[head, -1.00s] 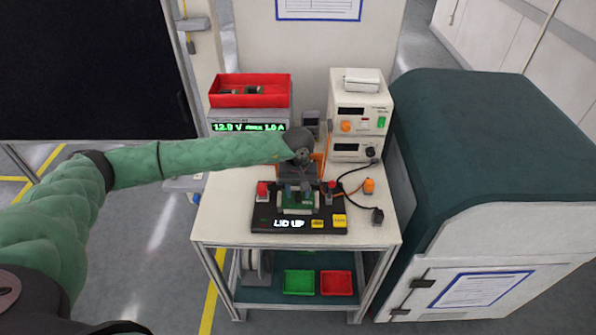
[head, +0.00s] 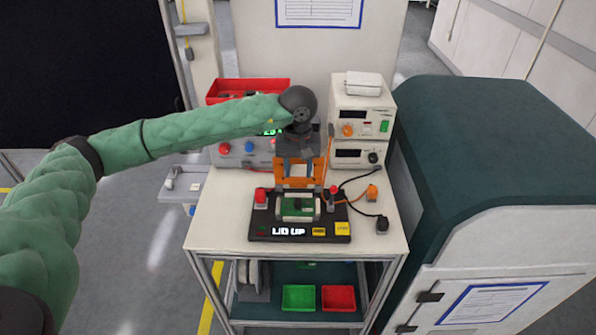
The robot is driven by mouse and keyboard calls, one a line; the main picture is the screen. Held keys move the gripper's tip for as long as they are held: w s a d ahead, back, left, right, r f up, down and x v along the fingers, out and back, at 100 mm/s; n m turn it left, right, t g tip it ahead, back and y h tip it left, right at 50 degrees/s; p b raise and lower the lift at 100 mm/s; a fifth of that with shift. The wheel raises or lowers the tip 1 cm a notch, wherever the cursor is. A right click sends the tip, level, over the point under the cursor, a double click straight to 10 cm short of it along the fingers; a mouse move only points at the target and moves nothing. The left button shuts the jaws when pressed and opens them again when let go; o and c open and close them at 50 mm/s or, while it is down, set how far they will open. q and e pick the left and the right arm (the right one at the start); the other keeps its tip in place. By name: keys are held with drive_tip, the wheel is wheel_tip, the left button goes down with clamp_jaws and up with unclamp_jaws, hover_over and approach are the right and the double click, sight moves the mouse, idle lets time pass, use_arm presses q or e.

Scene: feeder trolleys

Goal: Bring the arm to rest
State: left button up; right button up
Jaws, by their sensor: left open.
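My left arm (head: 190,130) comes in from the left, its sleeve green. A green circuit board (head: 297,207) lies in the fixture, apart from the gripper. The fixture's display reads "LID UP". My right gripper is not in view.
A red bin (head: 225,88) stands on a power supply (head: 230,152) at the back left, partly behind my arm. Stacked instruments (head: 360,115) stand at the back right. A big teal-topped cabinet (head: 490,150) borders the trolley's right.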

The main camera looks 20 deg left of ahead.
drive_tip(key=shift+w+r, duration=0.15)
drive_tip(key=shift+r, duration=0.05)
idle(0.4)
